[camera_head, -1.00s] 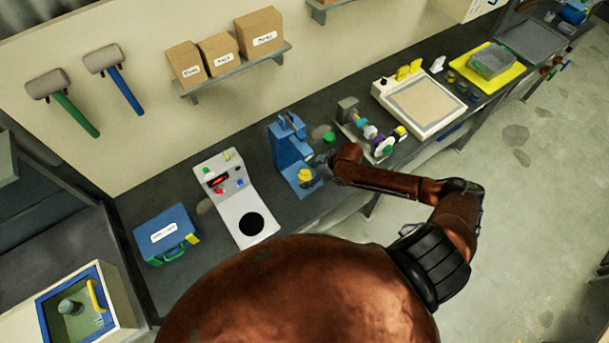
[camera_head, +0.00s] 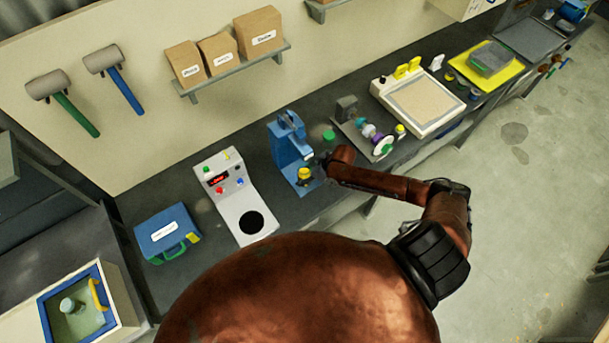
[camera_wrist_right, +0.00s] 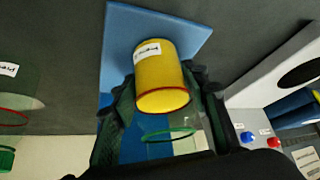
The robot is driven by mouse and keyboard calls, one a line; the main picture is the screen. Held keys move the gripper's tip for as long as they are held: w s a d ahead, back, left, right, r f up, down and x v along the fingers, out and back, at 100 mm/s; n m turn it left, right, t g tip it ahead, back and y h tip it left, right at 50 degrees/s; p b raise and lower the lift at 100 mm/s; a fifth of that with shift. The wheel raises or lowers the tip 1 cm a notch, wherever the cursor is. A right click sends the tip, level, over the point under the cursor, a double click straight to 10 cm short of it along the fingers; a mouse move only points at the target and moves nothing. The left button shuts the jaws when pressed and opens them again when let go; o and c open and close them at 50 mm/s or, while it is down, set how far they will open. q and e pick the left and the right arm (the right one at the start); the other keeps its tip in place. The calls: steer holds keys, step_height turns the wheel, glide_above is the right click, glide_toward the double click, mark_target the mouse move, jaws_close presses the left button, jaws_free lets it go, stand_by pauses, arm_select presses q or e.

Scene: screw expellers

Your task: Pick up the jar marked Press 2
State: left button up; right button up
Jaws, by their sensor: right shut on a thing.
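A yellow jar (camera_head: 304,174) stands on the base of the blue press (camera_head: 287,140). In the right wrist view the yellow jar (camera_wrist_right: 160,76) has a red rim and a white label whose writing I cannot read. My right gripper (camera_wrist_right: 164,105) has a dark finger on each side of the jar and is shut on it. In the head view my right gripper (camera_head: 318,168) is small and partly hidden by my wrist, beside the press. A clear form with a green ring (camera_wrist_right: 168,135) shows just below the jar in the wrist view. My left gripper is not in view.
A white control box (camera_head: 236,195) with buttons stands left of the press. A green-topped item (camera_head: 329,136) and a machine with coloured parts (camera_head: 368,130) are on the right. A blue case (camera_head: 167,233) lies at the bench's left. A shelf holds boxes above.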

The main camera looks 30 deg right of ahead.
steer(key=c, duration=0.5)
steer(key=shift+c, duration=0.2)
